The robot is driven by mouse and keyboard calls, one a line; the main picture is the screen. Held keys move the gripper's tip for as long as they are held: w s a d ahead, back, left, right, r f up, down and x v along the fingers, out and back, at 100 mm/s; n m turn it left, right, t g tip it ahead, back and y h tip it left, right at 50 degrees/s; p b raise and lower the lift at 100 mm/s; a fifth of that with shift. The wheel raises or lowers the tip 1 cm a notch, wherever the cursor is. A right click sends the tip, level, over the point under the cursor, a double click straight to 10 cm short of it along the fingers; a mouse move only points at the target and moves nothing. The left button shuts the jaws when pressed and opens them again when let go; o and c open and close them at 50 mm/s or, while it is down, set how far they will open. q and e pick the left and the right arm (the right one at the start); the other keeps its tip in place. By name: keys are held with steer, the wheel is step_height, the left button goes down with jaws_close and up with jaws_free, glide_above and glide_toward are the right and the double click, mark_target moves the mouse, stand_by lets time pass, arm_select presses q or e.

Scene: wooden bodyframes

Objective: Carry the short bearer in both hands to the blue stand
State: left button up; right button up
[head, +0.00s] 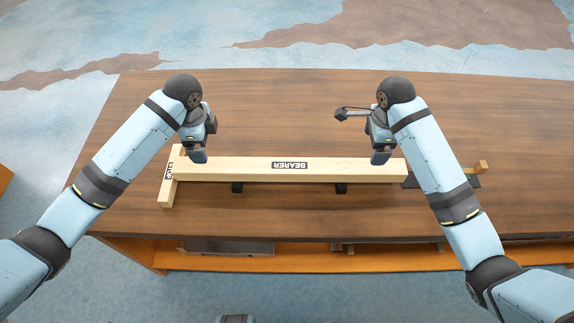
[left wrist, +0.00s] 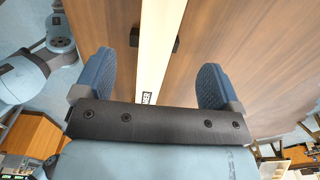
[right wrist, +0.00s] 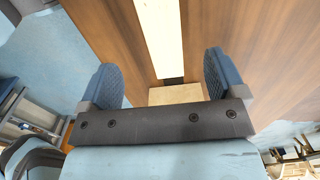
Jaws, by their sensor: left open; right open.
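The bearer (head: 240,168) is a long pale wooden beam marked BEARER, lying left to right on the brown table. My left gripper (head: 198,156) is open over its left part. In the left wrist view the bearer (left wrist: 155,45) runs between the spread blue fingers. My right gripper (head: 381,157) is open over the right part. In the right wrist view the bearer (right wrist: 160,35) lies between its spread fingers. I cannot tell whether any finger touches the wood. I see no blue stand in these views.
A short pale crosspiece (head: 168,190) with an unclear label lies at the bearer's left end. Black blocks (head: 237,187) show along its near side. A small wooden piece (head: 481,167) and a dark pad lie at the right. The table (head: 290,100) is clear behind.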

mark_target(363, 172)
arm_select(q)
step_height(363, 172, down, 14)
arm_select(e)
step_height(363, 172, down, 14)
arm_select(q)
jaws_close()
arm_select(e)
jaws_close()
arm_select(q)
steer(key=shift+r, duration=0.1)
arm_select(e)
steer(key=shift+w+r, duration=0.1)
